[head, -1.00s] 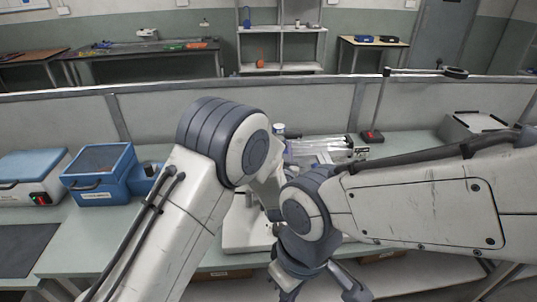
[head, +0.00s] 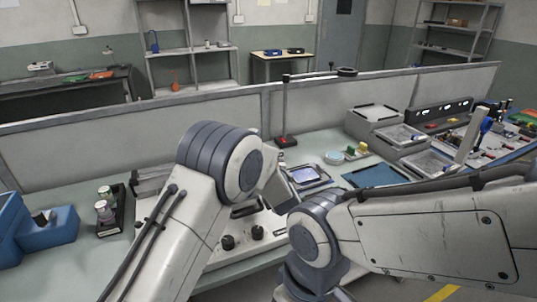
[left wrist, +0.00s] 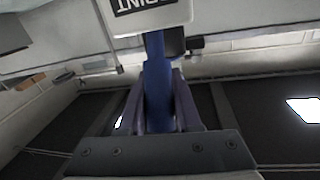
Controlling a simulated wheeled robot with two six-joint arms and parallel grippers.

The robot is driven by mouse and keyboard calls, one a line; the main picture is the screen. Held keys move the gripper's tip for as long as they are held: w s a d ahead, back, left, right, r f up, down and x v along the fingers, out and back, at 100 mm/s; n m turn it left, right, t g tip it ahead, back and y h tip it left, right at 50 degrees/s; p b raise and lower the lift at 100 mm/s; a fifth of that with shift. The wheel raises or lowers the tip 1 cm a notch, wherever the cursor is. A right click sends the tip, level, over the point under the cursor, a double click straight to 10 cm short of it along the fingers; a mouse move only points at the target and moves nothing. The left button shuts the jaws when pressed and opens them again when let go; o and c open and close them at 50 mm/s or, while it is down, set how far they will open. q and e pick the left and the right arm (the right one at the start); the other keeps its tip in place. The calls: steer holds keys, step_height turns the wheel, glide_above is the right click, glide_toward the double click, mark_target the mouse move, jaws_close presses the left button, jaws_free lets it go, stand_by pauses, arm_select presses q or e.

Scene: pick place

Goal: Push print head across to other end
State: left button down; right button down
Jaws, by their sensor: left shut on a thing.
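In the left wrist view my left gripper (left wrist: 159,80) is shut on an upright blue handle (left wrist: 157,100). In the head view my left forearm hides the left gripper and the print head. A white machine base (head: 222,259) with black knobs shows between my arms. My right arm crosses from the right, and its fingers are below the picture edge.
A screen unit (head: 305,175) stands behind my arms, with a blue mat (head: 375,175) to its right. Bottles in a black holder (head: 106,210) and a blue machine (head: 40,230) stand at left. A grey partition (head: 100,143) runs along the bench's back.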

arm_select(q)
steer(key=shift+w+d+r, duration=0.1)
steer(key=shift+w+d, duration=0.05)
steer(key=shift+d, duration=0.15)
arm_select(e)
steer(key=shift+s+d, duration=0.1)
steer(key=shift+d, duration=0.15)
arm_select(q)
steer(key=shift+d, duration=0.15)
steer(key=c, duration=0.8)
jaws_free()
steer(key=shift+c, duration=0.2)
steer(key=shift+o, duration=1.2)
steer(key=shift+d, duration=0.15)
steer(key=b+v, duration=0.2)
steer(key=v, duration=0.8)
steer(key=shift+s, duration=0.25)
arm_select(e)
steer(key=shift+f, duration=0.95)
